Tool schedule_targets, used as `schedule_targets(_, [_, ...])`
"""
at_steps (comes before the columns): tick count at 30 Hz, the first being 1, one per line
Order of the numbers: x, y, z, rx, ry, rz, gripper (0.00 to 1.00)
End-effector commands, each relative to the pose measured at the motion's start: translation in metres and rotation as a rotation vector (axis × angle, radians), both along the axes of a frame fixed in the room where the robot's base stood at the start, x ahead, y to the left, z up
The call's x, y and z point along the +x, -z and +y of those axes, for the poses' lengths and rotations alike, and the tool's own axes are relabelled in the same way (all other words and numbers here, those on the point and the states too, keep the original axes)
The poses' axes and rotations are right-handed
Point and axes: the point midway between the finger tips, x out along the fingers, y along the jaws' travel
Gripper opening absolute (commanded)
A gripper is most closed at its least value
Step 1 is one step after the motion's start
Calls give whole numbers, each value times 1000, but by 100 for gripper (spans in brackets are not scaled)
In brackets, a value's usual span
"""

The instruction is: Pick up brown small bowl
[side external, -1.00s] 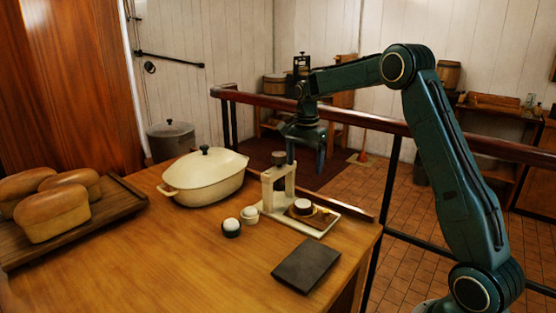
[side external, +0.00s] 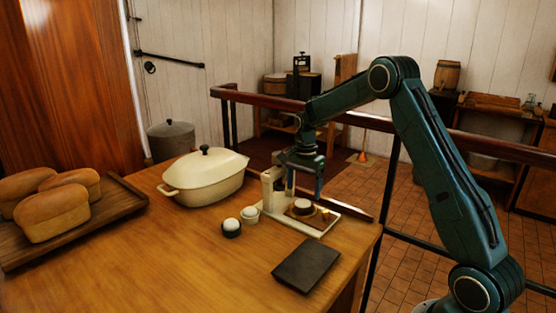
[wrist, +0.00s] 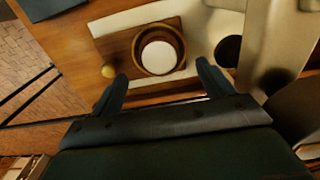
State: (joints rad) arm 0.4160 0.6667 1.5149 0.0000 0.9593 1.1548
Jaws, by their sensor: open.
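The small brown bowl (side external: 303,208) sits on a wooden board on a pale tray by the table's right edge. It has white contents in the side view. The wrist view shows the bowl (wrist: 182,54) from above as a brown ring around a round white middle. My gripper (side external: 304,192) is open and empty, just above the bowl. In the wrist view the two fingers (wrist: 160,82) are spread, and the bowl lies between and beyond their tips, apart from both.
A pale upright press-like stand (side external: 270,190) is close left of my gripper. A small yellow thing (wrist: 108,71) lies beside the bowl.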

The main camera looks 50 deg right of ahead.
Motion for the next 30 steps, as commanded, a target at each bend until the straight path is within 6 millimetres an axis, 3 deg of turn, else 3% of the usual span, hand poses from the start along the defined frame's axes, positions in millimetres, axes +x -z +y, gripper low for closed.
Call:
schedule_targets(12, [-1, 43, 2, 1, 1, 2, 80])
schedule_targets(29, [-1, 45, 2, -1, 1, -1, 80])
schedule_targets(30, [-1, 45, 2, -1, 1, -1, 74])
